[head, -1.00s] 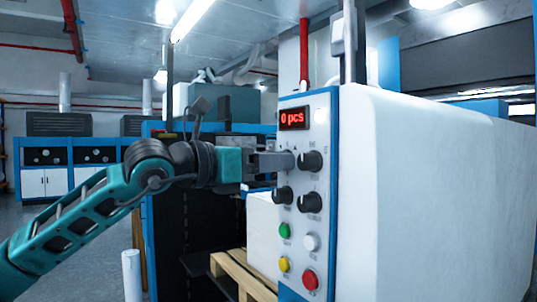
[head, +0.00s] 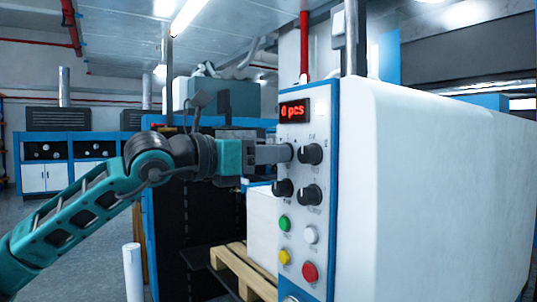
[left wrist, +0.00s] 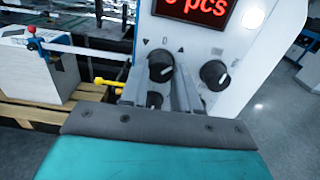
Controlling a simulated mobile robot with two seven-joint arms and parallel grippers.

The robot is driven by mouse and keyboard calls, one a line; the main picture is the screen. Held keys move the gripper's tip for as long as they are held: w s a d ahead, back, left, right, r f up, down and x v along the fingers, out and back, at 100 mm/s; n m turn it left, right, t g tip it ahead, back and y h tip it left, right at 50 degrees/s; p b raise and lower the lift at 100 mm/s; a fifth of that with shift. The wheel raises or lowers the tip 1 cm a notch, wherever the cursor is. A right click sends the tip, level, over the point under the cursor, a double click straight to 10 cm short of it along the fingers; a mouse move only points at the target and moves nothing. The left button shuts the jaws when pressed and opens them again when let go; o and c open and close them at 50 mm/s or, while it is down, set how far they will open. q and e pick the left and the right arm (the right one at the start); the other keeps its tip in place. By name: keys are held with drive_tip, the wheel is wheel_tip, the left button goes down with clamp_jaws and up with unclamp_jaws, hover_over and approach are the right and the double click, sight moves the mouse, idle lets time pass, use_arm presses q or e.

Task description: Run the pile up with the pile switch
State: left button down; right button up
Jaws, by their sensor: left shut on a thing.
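The control panel (head: 322,235) stands upright on the near end of the white machine, with a red "0 pcs" display (head: 293,111) at its top. My left gripper (head: 284,153) reaches the panel from the left, at the upper-left knob below the display. In the left wrist view that black knob, the pile switch (left wrist: 160,64), sits between my two grey fingers, which are shut on it. In the head view the fingers hide the knob. A white pile (head: 264,225) stands on a wooden pallet (head: 236,268) left of the panel. My right gripper is not in view.
Other black knobs sit close by: upper right (head: 311,154), lower left (head: 283,188) and lower right (head: 311,195). Below are green (head: 285,222), white (head: 311,234), yellow (head: 284,257) and red (head: 310,271) buttons. A white post (head: 132,272) stands left, under my arm.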

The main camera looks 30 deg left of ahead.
use_arm(q)
drive_tip(key=shift+r+n+b, duration=0.1)
drive_tip(key=shift+n+b, duration=1.7)
drive_tip(key=shift+n, duration=2.5)
drive_tip(key=c, duration=0.8)
unclamp_jaws()
drive_tip(key=shift+s, duration=0.1)
